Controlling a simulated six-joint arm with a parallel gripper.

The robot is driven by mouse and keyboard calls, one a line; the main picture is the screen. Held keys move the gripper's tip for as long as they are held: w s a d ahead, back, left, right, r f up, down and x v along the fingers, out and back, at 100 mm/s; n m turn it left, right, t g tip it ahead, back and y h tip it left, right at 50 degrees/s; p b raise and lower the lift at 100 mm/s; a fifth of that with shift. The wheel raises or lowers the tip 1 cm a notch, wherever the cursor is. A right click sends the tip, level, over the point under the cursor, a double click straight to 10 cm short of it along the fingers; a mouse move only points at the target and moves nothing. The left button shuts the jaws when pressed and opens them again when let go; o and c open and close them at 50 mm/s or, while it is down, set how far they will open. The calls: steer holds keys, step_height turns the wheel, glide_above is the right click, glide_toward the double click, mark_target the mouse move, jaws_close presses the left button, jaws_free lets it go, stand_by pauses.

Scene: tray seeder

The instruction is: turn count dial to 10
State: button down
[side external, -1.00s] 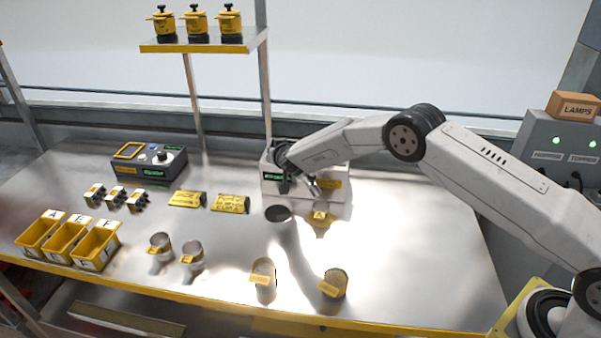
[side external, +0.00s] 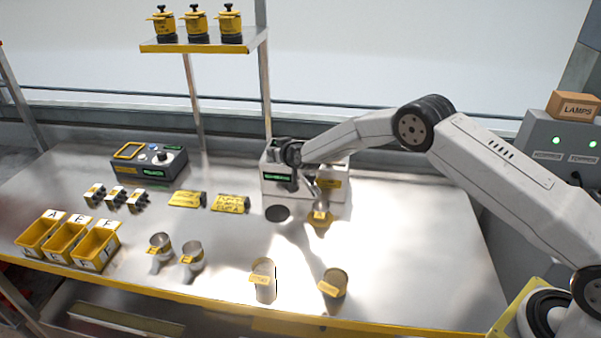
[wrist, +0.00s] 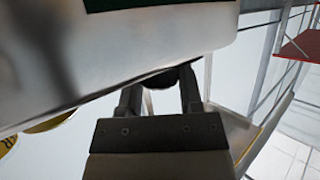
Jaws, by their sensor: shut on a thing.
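A white counting machine (side external: 328,204) with a small green display (side external: 277,177) stands at the back of the bench. My gripper (side external: 291,166) is at its upper left front, and its fingertips are hard to make out from the side. In the wrist view, my gripper (wrist: 160,92) has its two fingers on either side of a dark round knob (wrist: 172,77) at the edge of the machine's white body (wrist: 150,38). It is shut on this knob, which looks like the count dial. The dial's markings and setting are hidden or too small to read.
A metal spout with a yellow-labelled cup (side external: 320,216) sits at the machine's front right, a dark round opening (side external: 277,213) to its left. Yellow packets (side external: 231,203), a grey control box (side external: 150,163) and yellow bins (side external: 97,246) stand further left. Several metal cups (side external: 334,284) stand along the front.

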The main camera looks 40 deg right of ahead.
steer(key=shift+w+r+n+y, duration=0.15)
steer(key=shift+r+n+y, duration=0.2)
steer(key=shift+n+y, duration=0.2)
steer(key=shift+c, duration=1.3)
jaws_free()
steer(key=shift+f, duration=0.2)
steer(key=shift+s, duration=0.25)
steer(key=v, duration=0.7)
steer(key=shift+s+r, duration=0.2)
